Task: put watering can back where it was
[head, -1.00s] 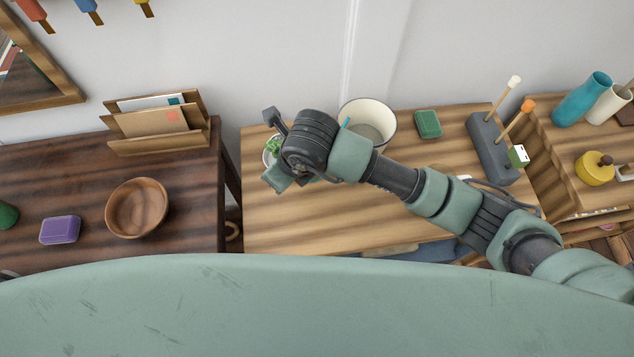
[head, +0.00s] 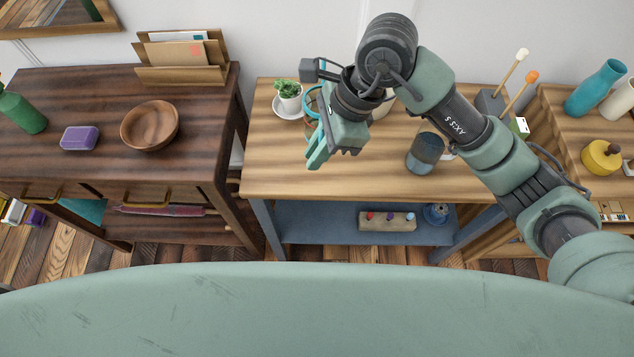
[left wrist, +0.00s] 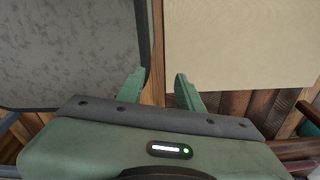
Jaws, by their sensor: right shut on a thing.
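My right gripper (head: 328,152) hangs over the front left of the light wooden table (head: 290,180), fingers pointing down. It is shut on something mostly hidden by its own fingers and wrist. A thin teal curved piece (head: 312,98) shows just behind it, beside the potted plant; it looks like part of the watering can, whose body I cannot make out. My left gripper (left wrist: 158,88) is open and empty in the left wrist view; it is not in the head view.
The plant (head: 289,92) stands on a white saucer at the table's back left. A white pot (head: 383,106) is partly hidden behind my wrist. A blue-grey cup (head: 425,152) stands right of the gripper. A dark table with a wooden bowl (head: 150,125) is at left.

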